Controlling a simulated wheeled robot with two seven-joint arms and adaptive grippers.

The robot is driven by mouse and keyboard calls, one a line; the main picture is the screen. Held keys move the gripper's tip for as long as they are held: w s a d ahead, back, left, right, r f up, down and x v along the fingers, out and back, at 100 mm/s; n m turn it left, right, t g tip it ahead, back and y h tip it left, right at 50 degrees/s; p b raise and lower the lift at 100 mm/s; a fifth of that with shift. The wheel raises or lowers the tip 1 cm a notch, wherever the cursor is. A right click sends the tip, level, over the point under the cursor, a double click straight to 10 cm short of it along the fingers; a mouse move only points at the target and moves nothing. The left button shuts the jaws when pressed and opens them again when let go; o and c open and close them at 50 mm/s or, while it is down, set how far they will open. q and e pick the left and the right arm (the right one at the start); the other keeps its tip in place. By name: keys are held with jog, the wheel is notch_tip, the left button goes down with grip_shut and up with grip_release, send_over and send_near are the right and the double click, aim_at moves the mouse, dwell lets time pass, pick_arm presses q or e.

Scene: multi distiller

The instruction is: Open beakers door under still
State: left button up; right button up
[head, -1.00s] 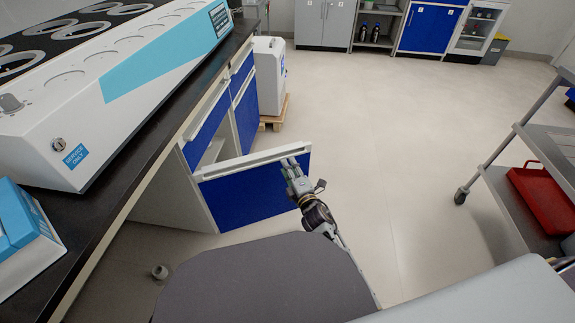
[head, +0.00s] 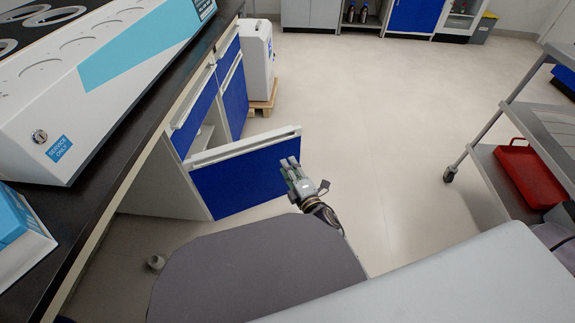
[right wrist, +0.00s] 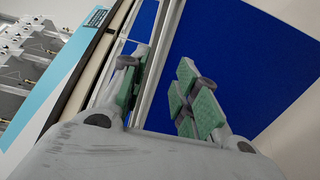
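The blue cabinet door (head: 240,182) with a white top edge stands swung open from the bench cabinet (head: 165,180), under the white and light-blue still (head: 105,75). My right gripper (head: 290,163) is at the door's free end, below its top corner. In the right wrist view, the gripper's green-padded fingers (right wrist: 162,90) are apart. The door's white edge runs between them, and the blue panel (right wrist: 235,60) lies behind the right finger. Whether a finger touches the door I cannot tell. My left gripper is out of view.
A white unit (head: 257,55) on a wooden pallet (head: 263,103) stands beyond the cabinet. A grey cart (head: 495,165) with a red tray (head: 530,175) is on the right. A small grey object (head: 156,262) lies on the floor. Open floor (head: 370,110) lies between bench and cart.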

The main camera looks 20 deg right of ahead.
jog(key=shift+s, duration=0.25)
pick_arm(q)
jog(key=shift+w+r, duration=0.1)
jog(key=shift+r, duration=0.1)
pick_arm(e)
jog(key=shift+r, duration=0.1)
